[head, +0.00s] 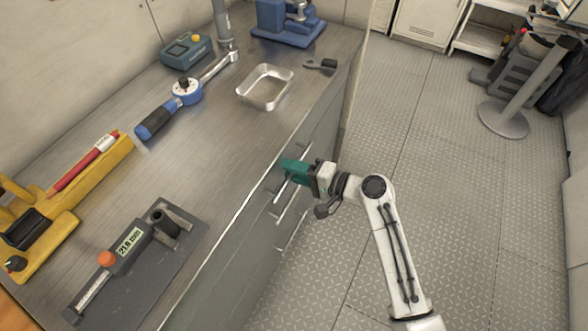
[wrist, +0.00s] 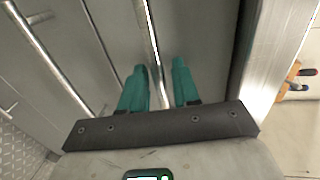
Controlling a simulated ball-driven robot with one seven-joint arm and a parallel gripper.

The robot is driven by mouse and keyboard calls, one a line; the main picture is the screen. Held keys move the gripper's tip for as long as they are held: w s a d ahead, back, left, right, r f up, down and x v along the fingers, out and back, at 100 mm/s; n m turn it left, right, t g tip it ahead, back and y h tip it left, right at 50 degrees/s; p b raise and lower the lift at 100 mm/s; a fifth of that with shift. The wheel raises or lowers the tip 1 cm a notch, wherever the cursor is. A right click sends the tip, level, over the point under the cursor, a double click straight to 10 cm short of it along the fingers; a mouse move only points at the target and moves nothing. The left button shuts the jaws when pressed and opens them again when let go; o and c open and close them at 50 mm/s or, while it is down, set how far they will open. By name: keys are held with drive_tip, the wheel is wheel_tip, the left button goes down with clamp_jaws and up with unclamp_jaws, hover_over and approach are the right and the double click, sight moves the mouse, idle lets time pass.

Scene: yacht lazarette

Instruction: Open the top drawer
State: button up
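The cabinet with drawers stands under the metal worktop, and its drawer fronts face the aisle. The top drawer's bar handle (head: 281,187) is partly hidden by my gripper in the head view. In the wrist view this handle (wrist: 154,45) runs between my two teal fingers. My gripper (wrist: 158,75) is open, with one finger on each side of the bar and a visible gap to each. In the head view my gripper (head: 295,168) is at the drawer front, just below the worktop edge. The top drawer looks shut.
Lower handles (head: 293,232) sit below; one also shows in the wrist view (wrist: 45,52). The worktop (head: 205,150) holds a torque wrench (head: 186,92), a metal tray (head: 265,87) and a digital caliper (head: 127,246). The floor (head: 440,150) beside the cabinet is clear. A post (head: 520,90) stands farther right.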

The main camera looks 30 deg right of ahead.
clamp_jaws()
idle(0.3)
idle(0.3)
